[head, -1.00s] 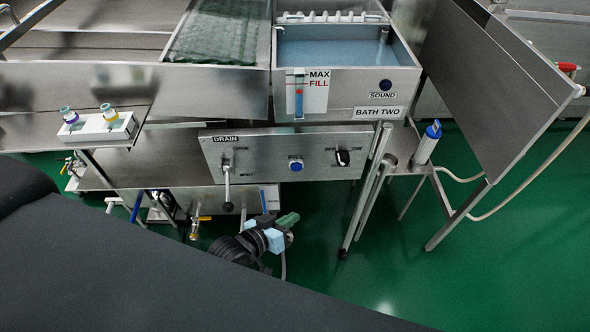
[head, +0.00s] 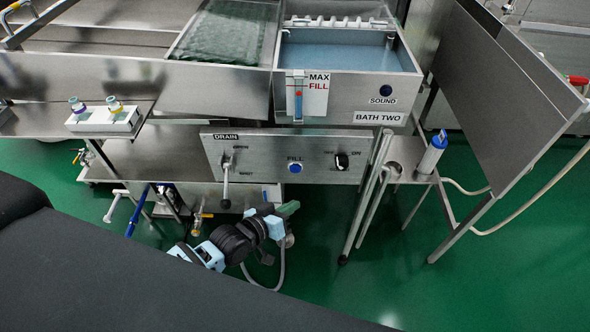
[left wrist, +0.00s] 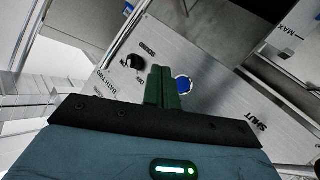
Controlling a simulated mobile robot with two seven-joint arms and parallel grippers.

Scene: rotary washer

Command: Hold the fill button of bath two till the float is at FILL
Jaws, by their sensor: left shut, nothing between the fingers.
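Bath two (head: 350,100) holds bluish water. The blue fill button (head: 295,168) sits mid-panel below the bath and also shows in the left wrist view (left wrist: 183,85). My left gripper (head: 289,209), with green fingers, is shut and empty, below the button in the head view. In the left wrist view its fingertips (left wrist: 162,72) overlap the button's left edge; contact is not visible. My right gripper is not in view.
The panel (head: 265,155) also bears a drain lever (head: 226,178) at left and a black knob (head: 342,162) at right. A blue-topped white cylinder (head: 432,153) stands on a side shelf. Open green floor lies at the lower right.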

